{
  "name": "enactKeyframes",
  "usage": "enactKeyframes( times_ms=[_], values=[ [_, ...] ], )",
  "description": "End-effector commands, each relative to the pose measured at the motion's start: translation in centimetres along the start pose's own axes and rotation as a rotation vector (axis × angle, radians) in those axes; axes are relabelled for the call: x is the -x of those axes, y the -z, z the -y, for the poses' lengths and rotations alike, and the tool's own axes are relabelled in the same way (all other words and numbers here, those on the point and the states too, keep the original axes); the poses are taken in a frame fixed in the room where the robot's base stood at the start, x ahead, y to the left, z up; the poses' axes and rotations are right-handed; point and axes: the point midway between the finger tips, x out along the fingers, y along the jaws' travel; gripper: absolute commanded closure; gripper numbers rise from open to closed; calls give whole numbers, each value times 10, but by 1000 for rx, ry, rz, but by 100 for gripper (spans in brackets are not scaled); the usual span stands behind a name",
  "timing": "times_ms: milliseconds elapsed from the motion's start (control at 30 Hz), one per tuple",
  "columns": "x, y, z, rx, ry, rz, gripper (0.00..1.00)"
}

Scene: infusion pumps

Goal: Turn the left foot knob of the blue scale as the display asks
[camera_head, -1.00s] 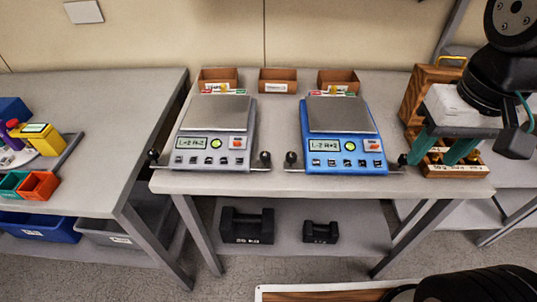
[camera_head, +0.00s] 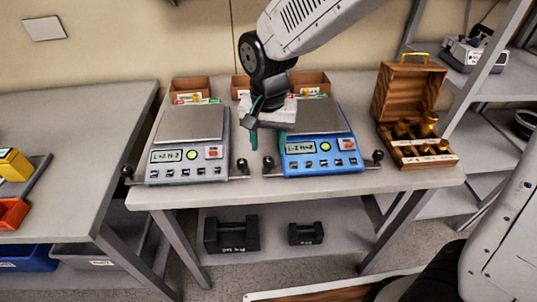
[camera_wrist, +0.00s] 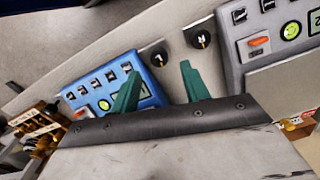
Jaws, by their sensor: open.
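The blue scale (camera_head: 315,150) stands on the table, right of a grey scale (camera_head: 190,150). Its display (camera_head: 299,148) shows small text with an L and a 2; I cannot read the signs surely. Its left foot knob (camera_head: 268,163) is a black ball at the front left corner, and it also shows in the wrist view (camera_wrist: 158,58). My gripper (camera_head: 268,142) is open and empty, its teal fingers pointing down above and behind that knob, apart from it. In the wrist view the fingers (camera_wrist: 160,80) straddle the knob's direction. My gripper hides part of the blue scale's plate.
The grey scale's right knob (camera_head: 242,167) sits close beside the blue scale's left knob. The blue scale's right knob (camera_head: 378,157) is farther right. A wooden weight box (camera_head: 412,95) stands open at the right. Small brown boxes (camera_head: 189,88) line the back.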

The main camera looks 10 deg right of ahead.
Motion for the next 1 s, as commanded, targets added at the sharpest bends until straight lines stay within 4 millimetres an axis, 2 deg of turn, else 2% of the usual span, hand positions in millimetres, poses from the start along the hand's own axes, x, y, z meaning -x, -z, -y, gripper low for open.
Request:
enactKeyframes(
  times_ms=[100, 300, 633, 667, 800, 1000],
  values=[
    [-21, -1, -1, 0, -3, 3, 54],
    [-42, 0, -1, 1, -2, 2, 54],
    [-47, 0, -1, 1, 0, 0, 54],
    [-47, 0, -1, 1, 0, 0, 60],
    [-46, 0, -1, 1, 0, 0, 99],
    [-46, 0, -1, 5, 0, 0, 99]
  ],
)
